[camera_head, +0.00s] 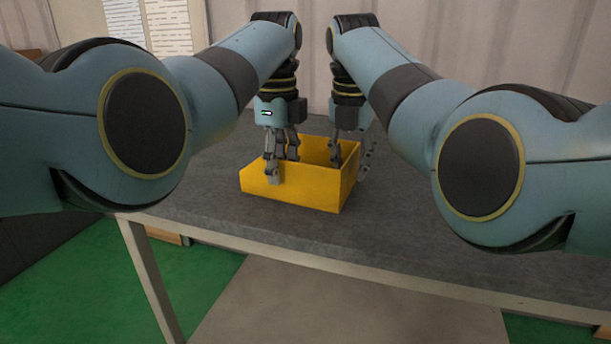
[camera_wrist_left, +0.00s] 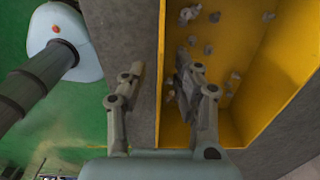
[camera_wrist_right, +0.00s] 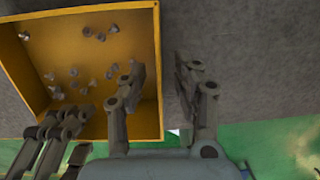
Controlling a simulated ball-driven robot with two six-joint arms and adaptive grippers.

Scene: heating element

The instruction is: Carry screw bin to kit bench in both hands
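The screw bin is a yellow open box (camera_head: 290,190) on the grey table. Small grey screws lie on its floor, seen in the left wrist view (camera_wrist_left: 240,70) and the right wrist view (camera_wrist_right: 100,65). My left gripper (camera_head: 281,160) is open, one finger inside the bin and one outside, with a side wall between them. My right gripper (camera_head: 352,160) is open and straddles the opposite wall in the same way. In both wrist views, gaps show between the fingers and the wall. The kit bench cannot be made out for certain.
The grey tabletop (camera_head: 400,225) is clear around the bin, with its pale front edge close by. Green floor (camera_head: 190,285) and a grey-beige floor patch (camera_head: 330,310) lie below. A pale corrugated wall (camera_head: 520,45) stands behind.

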